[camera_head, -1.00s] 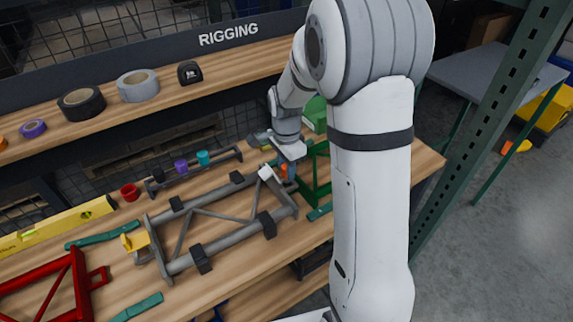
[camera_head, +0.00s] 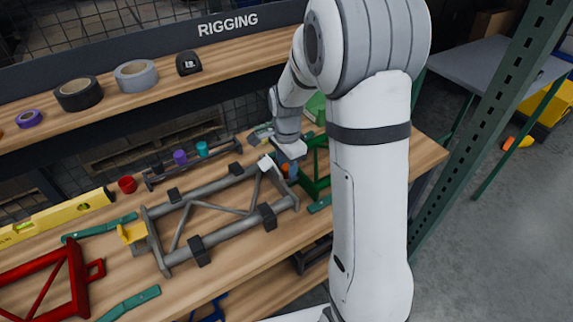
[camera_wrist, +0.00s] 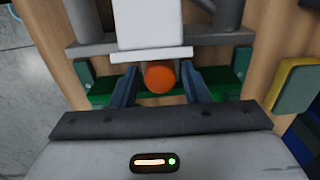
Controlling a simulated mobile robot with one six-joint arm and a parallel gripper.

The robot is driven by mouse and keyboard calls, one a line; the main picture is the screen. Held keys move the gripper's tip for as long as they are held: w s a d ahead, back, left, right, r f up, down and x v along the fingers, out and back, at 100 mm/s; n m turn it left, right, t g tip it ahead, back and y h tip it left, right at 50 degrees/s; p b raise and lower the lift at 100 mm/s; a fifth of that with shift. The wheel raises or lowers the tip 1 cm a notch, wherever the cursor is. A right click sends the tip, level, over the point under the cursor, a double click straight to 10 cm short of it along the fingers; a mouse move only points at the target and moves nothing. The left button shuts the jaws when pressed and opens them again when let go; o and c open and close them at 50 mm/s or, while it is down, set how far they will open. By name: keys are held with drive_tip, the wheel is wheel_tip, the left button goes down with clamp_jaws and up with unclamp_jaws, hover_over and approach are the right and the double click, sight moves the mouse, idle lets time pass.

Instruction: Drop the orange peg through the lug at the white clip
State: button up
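The orange peg (camera_wrist: 160,77) shows as a round head between the two fingers of my gripper (camera_wrist: 160,84) in the wrist view. A narrow gap shows on each side of it, so the gripper looks open around the peg. The white clip (camera_wrist: 150,28) is just beyond the peg. In the head view the clip (camera_head: 265,163) is at the far right corner of the grey tubular frame (camera_head: 213,232), with the peg (camera_head: 285,168) beside it. The lug and the peg's shaft are hidden, so I cannot tell whether the peg sits in the lug.
A green frame (camera_head: 314,187) stands close to the right of my gripper. A grey rack with purple and teal pegs (camera_head: 200,160) lies behind the grey frame. A red frame (camera_head: 75,270), yellow level (camera_head: 60,215) and red cup (camera_head: 127,184) are at left. A shelf runs above.

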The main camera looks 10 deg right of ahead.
drive_tip(key=shift+o, duration=1.2)
drive_tip(key=shift+r, duration=0.1)
wheel_tip(320, 180, up, 8)
drive_tip(key=shift+f, duration=0.25)
drive_tip(key=shift+s+r, duration=0.15)
drive_tip(key=shift+r, duration=0.05)
drive_tip(key=s+r+n+t, duration=0.1)
drive_tip(key=s+r+n, duration=0.2)
drive_tip(key=s+n, duration=0.4)
drive_tip(key=s+r+n+t+p, duration=0.1)
drive_tip(key=s+r+n, duration=0.2)
drive_tip(key=s+n, duration=0.4)
drive_tip(key=s, duration=0.6)
drive_tip(key=shift+s+r+t, duration=0.3)
drive_tip(key=shift+s+r, duration=0.05)
drive_tip(key=shift+s, duration=0.05)
